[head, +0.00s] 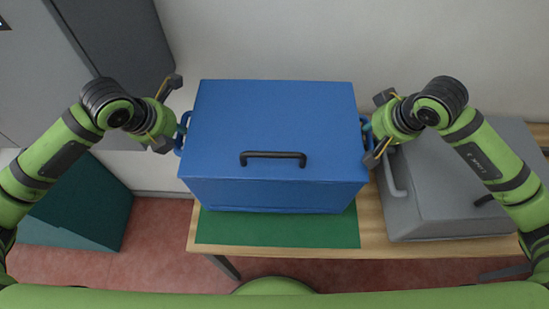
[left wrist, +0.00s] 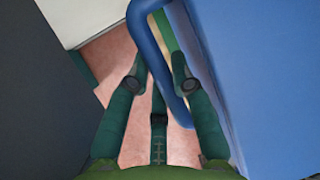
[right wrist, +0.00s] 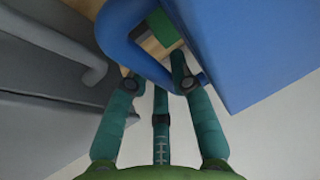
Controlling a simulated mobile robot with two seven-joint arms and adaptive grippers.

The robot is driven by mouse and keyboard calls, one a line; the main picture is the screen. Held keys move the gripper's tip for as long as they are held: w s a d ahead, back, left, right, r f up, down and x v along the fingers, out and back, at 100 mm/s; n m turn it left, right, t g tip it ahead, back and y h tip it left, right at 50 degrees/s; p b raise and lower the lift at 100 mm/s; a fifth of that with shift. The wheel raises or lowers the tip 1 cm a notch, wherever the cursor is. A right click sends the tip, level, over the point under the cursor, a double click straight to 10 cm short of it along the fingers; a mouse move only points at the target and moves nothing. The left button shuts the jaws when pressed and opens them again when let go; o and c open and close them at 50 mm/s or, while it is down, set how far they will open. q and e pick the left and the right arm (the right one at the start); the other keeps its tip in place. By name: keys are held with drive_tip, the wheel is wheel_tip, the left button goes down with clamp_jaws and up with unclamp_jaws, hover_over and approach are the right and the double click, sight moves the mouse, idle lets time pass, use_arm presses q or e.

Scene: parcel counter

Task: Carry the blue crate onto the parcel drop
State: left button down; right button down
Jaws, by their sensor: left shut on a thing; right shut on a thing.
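The blue crate (head: 275,125) is in the middle of the head view, level and closed on top, with a black bar handle on it. It is above the green mat (head: 280,231), probably the parcel drop, and hides the mat's back part. I cannot tell whether its underside touches the mat. My left gripper (head: 170,118) is shut on the crate's left blue side handle (left wrist: 146,38). My right gripper (head: 377,128) is shut on its right blue side handle (right wrist: 122,42).
A grey case (head: 450,185) with a side handle stands close to the crate's right, on the wooden table (head: 375,235). A dark teal box (head: 75,205) is at the lower left, below a grey cabinet (head: 105,45). A pale wall (head: 300,35) is behind.

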use_arm(q)
drive_tip(key=shift+w+r, duration=0.1)
drive_tip(key=shift+r, duration=0.45)
use_arm(e)
drive_tip(key=shift+w+r, duration=0.1)
drive_tip(key=shift+r, duration=0.4)
use_arm(q)
drive_tip(key=shift+f, duration=0.1)
